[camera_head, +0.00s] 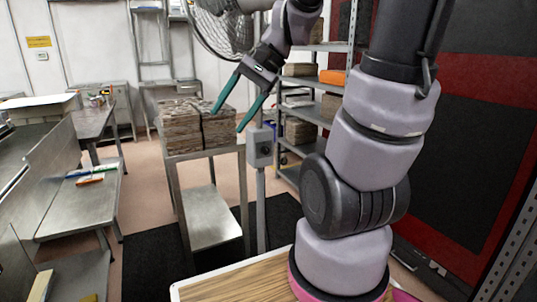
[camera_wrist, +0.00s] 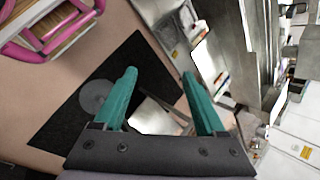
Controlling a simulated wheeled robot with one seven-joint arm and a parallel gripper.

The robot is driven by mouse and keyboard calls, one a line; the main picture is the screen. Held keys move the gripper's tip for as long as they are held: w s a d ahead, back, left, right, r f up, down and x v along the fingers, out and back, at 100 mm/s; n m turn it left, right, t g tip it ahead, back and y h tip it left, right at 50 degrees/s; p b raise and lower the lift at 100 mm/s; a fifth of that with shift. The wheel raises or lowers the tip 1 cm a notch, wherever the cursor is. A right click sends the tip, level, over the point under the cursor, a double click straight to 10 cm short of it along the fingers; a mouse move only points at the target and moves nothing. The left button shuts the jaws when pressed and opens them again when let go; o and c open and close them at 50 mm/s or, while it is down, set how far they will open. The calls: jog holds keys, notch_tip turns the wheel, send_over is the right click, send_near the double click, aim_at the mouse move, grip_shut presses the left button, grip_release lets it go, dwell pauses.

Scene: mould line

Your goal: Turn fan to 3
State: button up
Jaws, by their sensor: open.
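The fan (camera_head: 222,30) has a round wire cage at the top middle of the head view, partly cut off by the frame and partly behind my arm. A grey control box (camera_head: 260,147) with a dark round knob on its front is fixed to the post (camera_head: 261,210) below. The knob's setting is too small to read. My gripper (camera_head: 227,120) is open and empty, its green fingers pointing down, up and left of the box in the picture and apart from it. In the wrist view, the gripper (camera_wrist: 158,75) shows nothing between its fingers; I cannot make out the knob there.
A metal stand (camera_head: 212,205) bearing brown stacked material (camera_head: 185,130) is left of the post. Shelving (camera_head: 318,112) with stacks is behind. A long metal bench (camera_head: 80,205) is at left. A black mat (camera_head: 155,265) covers the floor; it also shows in the wrist view (camera_wrist: 60,130).

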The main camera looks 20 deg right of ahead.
jog(key=w+d+f+m+t+y, duration=0.1)
jog(key=w+f+m+t+y, duration=0.35)
jog(key=w+m+y, duration=0.7)
jog(key=m+t+h, duration=1.2)
jog(key=m+h, duration=0.5)
jog(key=m, duration=0.1)
send_near(267, 152)
jog(key=w, duration=0.8)
jog(key=shift+w+a+r, duration=0.25)
jog(key=shift+a+r, duration=0.05)
jog(key=shift+a, duration=0.1)
grip_shut()
